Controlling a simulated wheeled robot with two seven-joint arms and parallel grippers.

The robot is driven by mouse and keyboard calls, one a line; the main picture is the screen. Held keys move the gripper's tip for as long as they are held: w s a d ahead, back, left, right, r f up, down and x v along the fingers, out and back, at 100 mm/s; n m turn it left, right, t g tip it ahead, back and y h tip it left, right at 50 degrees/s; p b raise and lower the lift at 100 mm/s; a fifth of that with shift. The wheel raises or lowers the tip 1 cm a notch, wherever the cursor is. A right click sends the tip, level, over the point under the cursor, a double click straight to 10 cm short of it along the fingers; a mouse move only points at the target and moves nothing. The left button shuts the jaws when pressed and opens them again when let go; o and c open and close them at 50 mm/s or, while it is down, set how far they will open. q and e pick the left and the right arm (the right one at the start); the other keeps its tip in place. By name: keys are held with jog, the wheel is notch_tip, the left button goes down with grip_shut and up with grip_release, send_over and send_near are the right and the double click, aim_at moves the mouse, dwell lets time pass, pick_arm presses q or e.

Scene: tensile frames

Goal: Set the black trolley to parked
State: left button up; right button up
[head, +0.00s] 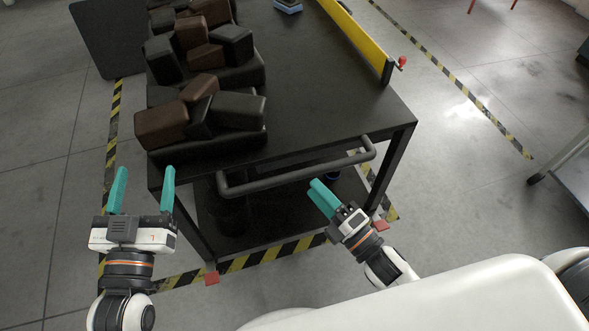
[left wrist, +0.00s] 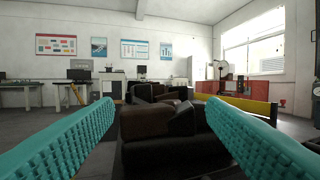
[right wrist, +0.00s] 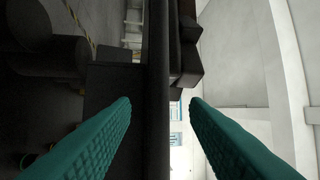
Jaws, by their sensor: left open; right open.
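The black trolley (head: 330,95) stands in front of me, its bent handle (head: 300,170) towards me. A small red piece (head: 211,278) shows at the foot of its front left leg, and another red piece (head: 380,225) at its front right leg. My left gripper (head: 143,178) is open and empty, left of the trolley's front left corner. My right gripper (head: 320,188) is open, close below the handle's bar. In the right wrist view the dark bar (right wrist: 156,80) runs between the two fingers; I cannot tell whether it lies inside the jaws.
Brown and black blocks (head: 190,115) fill the trolley top's left side. Black-yellow floor tape (head: 270,256) runs around the trolley. Another table (head: 575,165) stands at the right; open floor lies between.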

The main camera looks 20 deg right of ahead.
pick_arm(q)
jog(key=r+t, duration=0.1)
jog(key=s+r+t+h, duration=0.1)
jog(key=r, duration=0.1)
jog(key=shift+d+r+t+b, duration=0.2)
jog(key=shift+t+b, duration=0.1)
jog(key=shift+b, duration=0.1)
pick_arm(e)
jog(key=x, duration=0.8)
jog(key=shift+f, duration=0.1)
grip_shut()
